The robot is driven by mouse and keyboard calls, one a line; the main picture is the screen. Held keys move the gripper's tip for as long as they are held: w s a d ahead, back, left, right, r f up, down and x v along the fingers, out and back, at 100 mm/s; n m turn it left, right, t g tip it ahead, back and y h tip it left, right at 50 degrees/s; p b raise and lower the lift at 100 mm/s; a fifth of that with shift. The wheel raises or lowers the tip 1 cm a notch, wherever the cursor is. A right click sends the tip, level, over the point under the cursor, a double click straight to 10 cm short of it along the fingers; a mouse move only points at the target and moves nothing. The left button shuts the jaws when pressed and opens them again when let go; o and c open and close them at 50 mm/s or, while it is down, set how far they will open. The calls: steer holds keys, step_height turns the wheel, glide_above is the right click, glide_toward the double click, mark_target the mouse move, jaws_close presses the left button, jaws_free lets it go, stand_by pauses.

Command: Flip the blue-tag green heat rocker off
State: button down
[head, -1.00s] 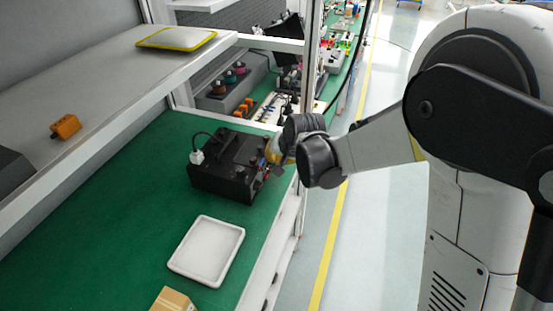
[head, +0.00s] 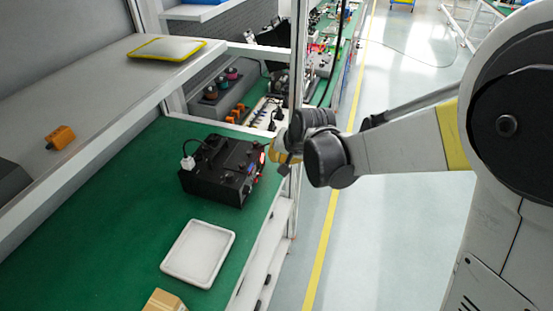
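A black box-shaped coder (head: 222,170) sits on the green worktop (head: 120,215), with a white plug and black cable on its left side. Its front faces right and carries small coloured details, with a blue spot among them. The green heat rocker and its blue tag are too small to tell apart. My gripper (head: 282,160) is just right of the coder's front, beyond the worktop's edge. A gap shows between them. The fingers are small and partly hidden by my wrist, so I cannot tell whether they are open or shut.
A white tray (head: 165,262) and a cardboard box (head: 164,301) stand nearer on the worktop. A grey shelf (head: 85,85) above holds a yellow-rimmed tray (head: 167,49) and an orange item (head: 60,137). A white post (head: 298,60) rises behind my wrist.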

steer(key=v, duration=0.1)
steer(key=p+v, duration=0.1)
steer(key=v, duration=0.1)
steer(key=a+v, duration=0.1)
steer(key=v, duration=0.1)
steer(key=shift+w+r, duration=0.1)
steer(key=shift+r, duration=0.2)
steer(key=shift+d, duration=0.1)
steer(key=s+d+r+n+h+b, duration=0.1)
steer(key=s+d, duration=0.7)
steer(key=s, duration=0.3)
steer(key=s+d+r+n+h+b, duration=0.1)
steer(key=s+d+h+b, duration=0.1)
steer(key=s+d, duration=0.6)
steer(key=s, duration=0.3)
steer(key=shift+d+r+t, duration=0.25)
steer(key=shift+t, duration=0.15)
steer(key=shift+s, duration=0.1)
